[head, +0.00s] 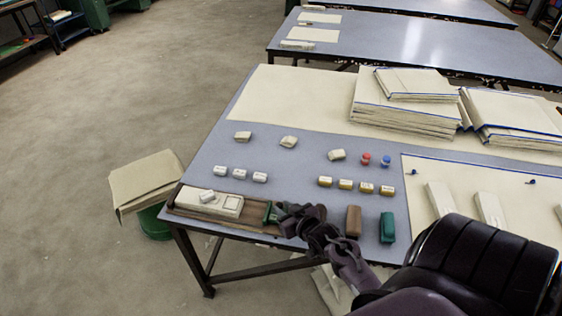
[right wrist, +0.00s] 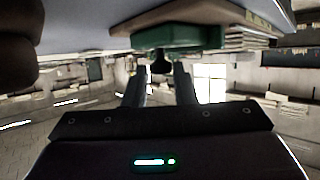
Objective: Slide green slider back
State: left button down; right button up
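The green slider (head: 268,212) sits at the right part of a brown wooden tray (head: 252,227) on the near left edge of the table. My right gripper (head: 283,212) is right beside the slider, on its right side. In the right wrist view the slider's green body (right wrist: 180,38) lies ahead of the fingers, with a small dark knob (right wrist: 160,65) below it, in line with the gap. The two fingers of the right gripper (right wrist: 159,72) stand apart, and I see no contact with the knob. My left gripper is not in view.
A cream box (head: 215,203) fills the tray's left part. A brown block (head: 353,221) and a green block (head: 388,228) stand to the right of my gripper. Several small blocks lie behind. Stacked boards (head: 405,108) lie at the back right. The grey table between is partly clear.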

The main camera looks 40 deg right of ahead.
jog(key=o, duration=0.3)
jog(key=shift+s+d, duration=0.2)
jog(key=shift+o, duration=0.2)
jog(key=shift+a, duration=0.1)
jog(key=shift+s+r, duration=0.1)
jog(key=shift+s, duration=0.15)
jog(key=v, duration=0.7)
jog(key=shift+s, duration=0.1)
jog(key=shift+a, duration=0.1)
